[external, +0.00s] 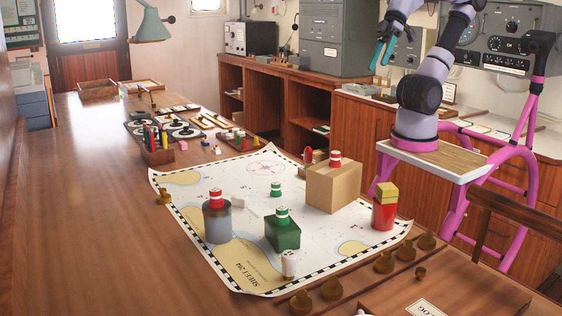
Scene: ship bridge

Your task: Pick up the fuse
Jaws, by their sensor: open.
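I cannot tell for certain which thing is the fuse. A small white piece with a rounded top (288,263) stands upright at the near edge of the chart (205,180) and looks most like a fuse. A green-and-white piece (276,189) stands on the chart. My gripper (380,65) has teal fingers. It is open and empty, raised at the upper right, well apart from all these things.
A red cylinder with a yellow block on top (384,207) stands at the chart's right. Brass knobs (384,262) line the near-right edge. A pen holder (156,147) and trays stand farther back. The table's left side (80,210) is clear.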

